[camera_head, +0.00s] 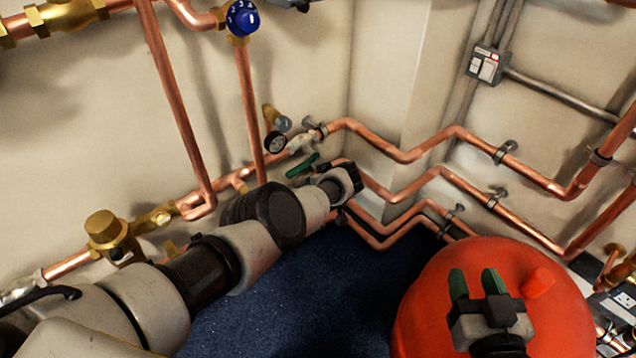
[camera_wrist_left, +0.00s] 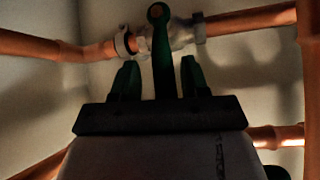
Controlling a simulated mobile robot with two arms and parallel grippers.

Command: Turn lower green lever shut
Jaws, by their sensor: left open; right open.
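A green lever (camera_wrist_left: 160,60) shows in the left wrist view, hanging from a grey valve (camera_wrist_left: 178,35) on a copper pipe. My left gripper (camera_wrist_left: 158,78) is open, with its green fingers on either side of the lever and gaps visible on both sides. In the head view, a green piece (camera_head: 302,165) shows just below a pale valve (camera_head: 300,143); I cannot tell if it is the same lever. My left arm hides part of the lower pipes there, and its fingertips are not clear. My right gripper (camera_head: 474,284) is open and empty, over the red tank.
A red tank (camera_head: 555,320) stands at lower right on the dark blue floor (camera_head: 300,300). Copper pipes (camera_head: 400,155) run along both walls. A pressure gauge (camera_head: 275,142), a blue knob (camera_head: 242,18) and a brass fitting (camera_head: 105,232) are on the left wall's pipework.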

